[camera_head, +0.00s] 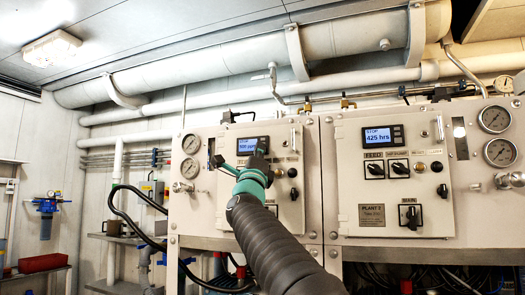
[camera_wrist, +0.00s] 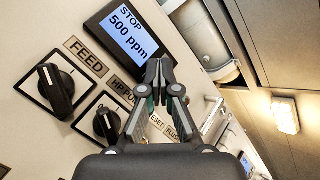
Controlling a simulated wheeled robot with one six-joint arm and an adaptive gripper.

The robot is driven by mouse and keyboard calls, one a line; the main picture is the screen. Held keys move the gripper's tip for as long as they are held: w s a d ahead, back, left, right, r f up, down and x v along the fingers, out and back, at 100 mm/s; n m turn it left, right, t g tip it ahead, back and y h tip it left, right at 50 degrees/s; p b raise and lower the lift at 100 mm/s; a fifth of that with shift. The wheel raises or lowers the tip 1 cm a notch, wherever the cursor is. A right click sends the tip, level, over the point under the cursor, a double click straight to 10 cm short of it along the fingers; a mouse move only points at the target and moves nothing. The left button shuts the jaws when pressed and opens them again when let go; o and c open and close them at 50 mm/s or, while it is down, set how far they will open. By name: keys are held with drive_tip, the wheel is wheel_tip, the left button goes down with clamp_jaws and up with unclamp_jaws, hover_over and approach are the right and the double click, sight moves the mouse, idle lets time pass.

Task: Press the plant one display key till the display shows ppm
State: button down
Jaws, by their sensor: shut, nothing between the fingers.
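The plant one display (camera_wrist: 128,35) is a dark-framed screen on the left panel, reading "STOP" and "500 ppm" in the wrist view. It also shows in the head view (camera_head: 247,142), where its text is small. My gripper (camera_wrist: 158,68) is shut and empty, its fingertips at the display's lower right part. In the head view my gripper (camera_head: 262,148) covers the display's right end. The display key is hidden behind the fingers. I cannot tell whether the tips touch it.
A FEED switch (camera_wrist: 55,90) and an HP pump switch (camera_wrist: 105,122) stick out below the display. The plant 2 panel (camera_head: 385,210) stands to the right, its display (camera_head: 378,137) reading "STOP" and "425 hrs". Pipes run above.

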drive_tip(key=shift+s, duration=0.1)
idle(0.3)
drive_tip(key=shift+s+a+b, duration=0.2)
drive_tip(key=shift+s+b, duration=0.25)
drive_tip(key=shift+s, duration=0.15)
drive_tip(key=shift+s, duration=0.1)
drive_tip(key=s, duration=0.1)
drive_tip(key=s+a+b, duration=0.1)
drive_tip(key=s, duration=0.1)
drive_tip(key=s+b, duration=0.1)
drive_tip(key=shift+s+a, duration=0.3)
drive_tip(key=shift+a, duration=0.05)
idle(0.7)
